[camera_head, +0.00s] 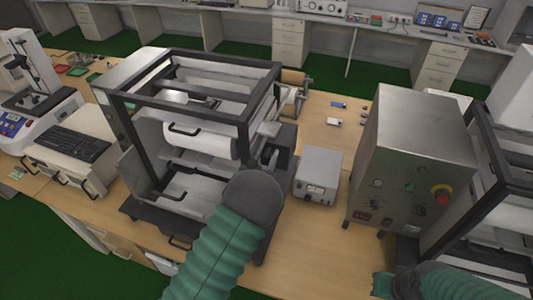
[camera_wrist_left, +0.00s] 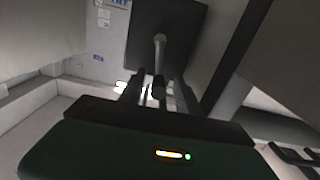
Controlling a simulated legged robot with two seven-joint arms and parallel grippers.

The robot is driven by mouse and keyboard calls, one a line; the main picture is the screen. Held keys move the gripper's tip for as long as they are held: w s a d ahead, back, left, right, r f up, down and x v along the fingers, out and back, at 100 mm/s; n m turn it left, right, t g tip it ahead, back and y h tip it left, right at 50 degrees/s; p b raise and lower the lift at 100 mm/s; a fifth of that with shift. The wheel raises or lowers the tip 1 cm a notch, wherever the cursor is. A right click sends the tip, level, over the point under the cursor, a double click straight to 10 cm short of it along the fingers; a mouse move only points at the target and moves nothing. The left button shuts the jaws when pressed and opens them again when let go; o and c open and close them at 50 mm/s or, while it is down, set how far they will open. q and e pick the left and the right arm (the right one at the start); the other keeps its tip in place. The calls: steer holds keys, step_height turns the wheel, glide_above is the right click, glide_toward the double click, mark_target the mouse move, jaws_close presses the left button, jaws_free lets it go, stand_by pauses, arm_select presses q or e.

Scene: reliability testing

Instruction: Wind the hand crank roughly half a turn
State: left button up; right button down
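In the left wrist view a grey rod-like handle (camera_wrist_left: 160,48), which looks like the hand crank's grip, stands out from a dark square plate (camera_wrist_left: 185,30). My left gripper (camera_wrist_left: 158,88) points at it, its two dark fingers apart on either side of the handle's line. I see no finger touching the handle. In the head view my left gripper (camera_head: 268,158) is at the right side of the black-framed machine (camera_head: 205,60), partly hidden by my dark wrist. The crank cannot be made out clearly there. Only my right arm's green sleeve shows at the bottom right; its gripper is out of view.
A small grey box (camera_head: 320,170) stands just right of my left wrist. Some bare table (camera_head: 325,110) shows behind the grey box.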

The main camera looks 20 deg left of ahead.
arm_select(q)
steer(key=shift+w+f, duration=0.1)
steer(key=shift+d, duration=0.1)
jaws_close()
steer(key=shift+d+f+m+b, duration=0.1)
steer(key=shift+d+m+b, duration=0.15)
steer(key=shift+m+b, duration=0.3)
steer(key=shift+d, duration=0.1)
jaws_free()
steer(key=shift+r, duration=0.2)
